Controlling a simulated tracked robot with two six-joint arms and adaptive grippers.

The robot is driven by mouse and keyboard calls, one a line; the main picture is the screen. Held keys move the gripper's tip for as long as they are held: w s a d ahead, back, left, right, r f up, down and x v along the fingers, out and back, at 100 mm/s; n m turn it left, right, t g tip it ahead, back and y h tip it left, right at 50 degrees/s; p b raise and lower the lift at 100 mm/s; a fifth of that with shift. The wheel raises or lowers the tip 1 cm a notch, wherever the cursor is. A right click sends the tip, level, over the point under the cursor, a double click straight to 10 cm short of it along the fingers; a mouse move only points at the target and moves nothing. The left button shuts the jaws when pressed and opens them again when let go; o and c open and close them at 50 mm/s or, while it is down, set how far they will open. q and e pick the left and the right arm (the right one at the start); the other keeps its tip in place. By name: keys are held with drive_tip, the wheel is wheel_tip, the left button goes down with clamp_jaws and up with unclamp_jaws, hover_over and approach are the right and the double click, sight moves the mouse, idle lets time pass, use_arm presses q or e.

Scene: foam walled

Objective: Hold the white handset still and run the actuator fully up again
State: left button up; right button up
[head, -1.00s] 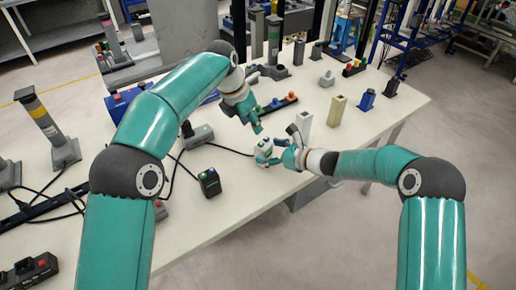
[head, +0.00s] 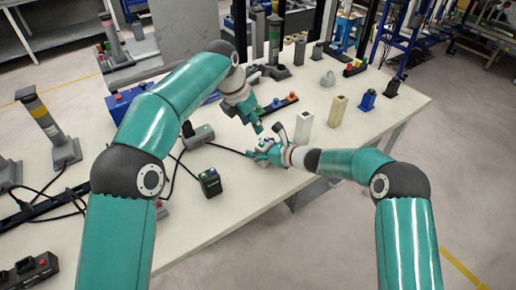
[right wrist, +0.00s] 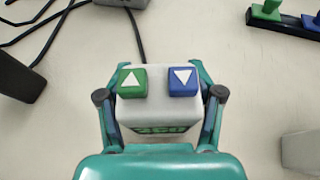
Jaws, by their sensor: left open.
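The white handset (right wrist: 160,112) lies on the bench between the fingers of my right gripper (right wrist: 160,75). It has a green up-arrow button (right wrist: 132,82) and a blue down-arrow button (right wrist: 184,82). The fingers run along its two sides; I cannot tell whether they press on it. In the head view my right gripper (head: 268,151) largely covers the handset. My left gripper (head: 257,127) is open and empty, just beyond and above the handset. Grey columns with a yellow band (head: 38,108) and a green band (head: 274,38) stand upright; which is the actuator I cannot tell.
A dark cable (right wrist: 138,32) runs from the handset's far end. A white block (head: 304,126) and a beige block (head: 337,110) stand to the right.

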drive_tip(key=c, duration=0.3)
use_arm(q)
clamp_jaws()
idle(1.1)
